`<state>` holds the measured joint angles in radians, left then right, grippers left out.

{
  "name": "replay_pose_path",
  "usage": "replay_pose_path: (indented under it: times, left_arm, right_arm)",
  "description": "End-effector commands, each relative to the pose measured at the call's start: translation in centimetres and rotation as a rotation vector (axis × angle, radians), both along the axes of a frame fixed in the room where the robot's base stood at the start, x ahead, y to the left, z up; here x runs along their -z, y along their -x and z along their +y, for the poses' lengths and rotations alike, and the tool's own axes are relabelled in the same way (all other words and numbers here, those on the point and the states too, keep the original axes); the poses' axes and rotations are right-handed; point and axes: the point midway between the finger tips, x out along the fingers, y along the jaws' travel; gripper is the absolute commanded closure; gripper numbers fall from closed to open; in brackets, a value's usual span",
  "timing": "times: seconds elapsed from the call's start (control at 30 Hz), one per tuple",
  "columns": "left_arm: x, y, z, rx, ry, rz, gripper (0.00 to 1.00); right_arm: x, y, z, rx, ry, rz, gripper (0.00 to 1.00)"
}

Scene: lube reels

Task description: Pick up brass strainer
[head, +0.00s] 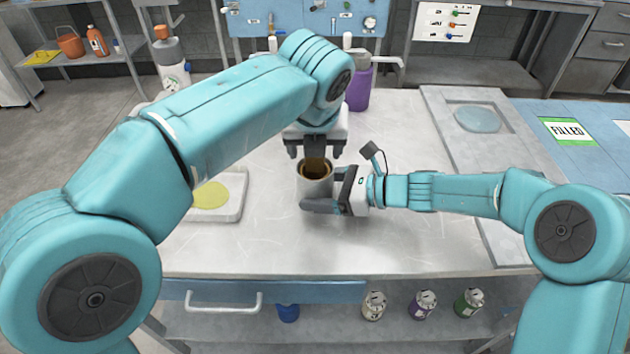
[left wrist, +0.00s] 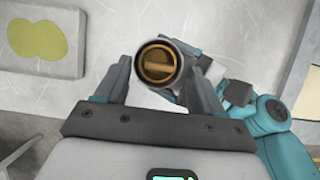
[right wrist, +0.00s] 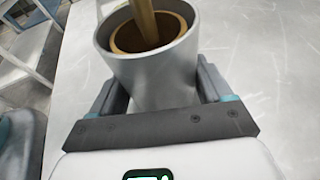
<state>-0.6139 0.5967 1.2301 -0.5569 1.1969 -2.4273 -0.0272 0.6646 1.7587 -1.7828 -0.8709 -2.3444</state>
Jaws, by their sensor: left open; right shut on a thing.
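The brass strainer (head: 316,166) sits inside a grey metal cup (head: 314,188) above the table's middle. Its brass bar shows rising from the cup in the right wrist view (right wrist: 145,22). From above, in the left wrist view, the strainer (left wrist: 157,62) is a brass ring with a bar across it. My right gripper (head: 328,190) is shut on the cup's side, and the cup is upright. My left gripper (head: 313,152) points down over the cup. It is open, with a finger on each side of the strainer bar and space between. The strainer's lower part is hidden in the cup.
A white tray with a yellow patch (head: 230,212) lies to the left on the table (head: 250,255). A grey tray with a blue disc (head: 478,118) and a FILLED label (head: 567,130) are at the right. A purple container (head: 358,88) stands behind my left arm.

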Motion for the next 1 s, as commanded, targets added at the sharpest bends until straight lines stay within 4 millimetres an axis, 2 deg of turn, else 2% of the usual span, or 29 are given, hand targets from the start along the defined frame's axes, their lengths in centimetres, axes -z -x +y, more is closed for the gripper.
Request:
replay_pose_path:
  times: [0.1,0.2,0.43,0.47,0.6,0.67,1.0]
  left_arm:
    - [1.8,-0.8,0.0,0.000,-0.001,0.002,0.32]
    - [2.6,-1.2,0.0,-0.001,0.000,0.001,0.32]
    - [2.8,-1.3,0.0,-0.001,0.001,0.000,0.32]
    - [2.8,-1.3,0.0,-0.001,0.001,0.000,0.35]
    - [2.8,-1.3,0.0,-0.001,0.001,0.000,0.81]
    - [2.8,-1.3,0.0,-0.001,0.001,0.000,1.00]
    - [2.1,-1.3,0.0,-0.001,0.003,-0.002,1.00]
  right_arm:
    - [-0.1,0.0,0.0,0.000,-0.001,0.000,0.38]
    - [0.0,0.0,0.0,0.000,-0.001,0.000,0.38]
    - [0.0,0.0,0.0,0.000,-0.001,0.000,0.38]
    - [0.0,0.0,0.0,0.000,-0.001,0.000,0.38]
    - [0.0,0.0,0.0,0.000,-0.001,0.000,0.38]
    - [0.0,0.0,0.0,0.000,-0.001,0.000,0.38]
    - [-0.1,0.0,0.0,0.000,-0.001,0.000,0.38]
